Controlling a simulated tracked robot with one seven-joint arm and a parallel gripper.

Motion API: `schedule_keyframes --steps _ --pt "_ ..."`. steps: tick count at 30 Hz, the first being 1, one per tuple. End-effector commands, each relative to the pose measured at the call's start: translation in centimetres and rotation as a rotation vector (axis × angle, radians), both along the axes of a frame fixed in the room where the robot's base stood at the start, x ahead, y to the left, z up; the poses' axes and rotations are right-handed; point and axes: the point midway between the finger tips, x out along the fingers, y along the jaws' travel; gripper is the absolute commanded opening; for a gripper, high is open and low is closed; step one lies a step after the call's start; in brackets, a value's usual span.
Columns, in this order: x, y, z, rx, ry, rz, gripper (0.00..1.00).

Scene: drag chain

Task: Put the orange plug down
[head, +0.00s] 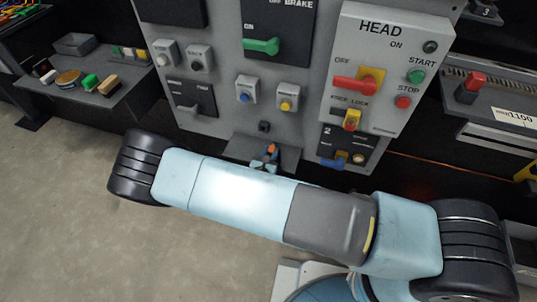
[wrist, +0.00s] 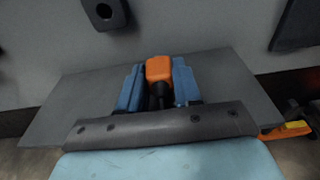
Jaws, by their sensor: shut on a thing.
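The orange plug (wrist: 158,70) is held between the two blue fingers of my gripper (wrist: 157,82) in the wrist view, with a dark part below it. The plug is over a flat grey shelf (wrist: 75,92) against the panel. I cannot tell whether the plug touches the shelf. In the head view the plug (head: 271,149) shows small beyond my arm, with my gripper (head: 266,157) around it at the shelf (head: 289,155). My arm hides part of the shelf there.
A grey control panel (head: 222,65) with switches and buttons rises behind the shelf. A dark socket (head: 264,126) sits just above it. A blue-handled switch (head: 335,162) is close on the right.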

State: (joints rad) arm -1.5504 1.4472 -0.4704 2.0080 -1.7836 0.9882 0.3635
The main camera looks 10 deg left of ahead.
Motion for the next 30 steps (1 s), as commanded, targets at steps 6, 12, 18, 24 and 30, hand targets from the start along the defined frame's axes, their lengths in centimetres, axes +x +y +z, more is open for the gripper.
schedule_keyframes --steps 6,12,18,24,30 --pt "-0.02 -0.04 -0.82 0.001 0.000 -0.001 0.00" --pt "-0.02 -0.05 -0.96 0.001 0.000 -0.001 0.00" --pt "-0.03 -0.06 -1.23 0.000 0.002 -0.001 0.43" --pt "-0.06 -0.22 -1.32 -0.001 0.004 -0.004 0.59" --pt "-0.09 -0.41 -1.40 -0.004 0.006 -0.006 0.59"
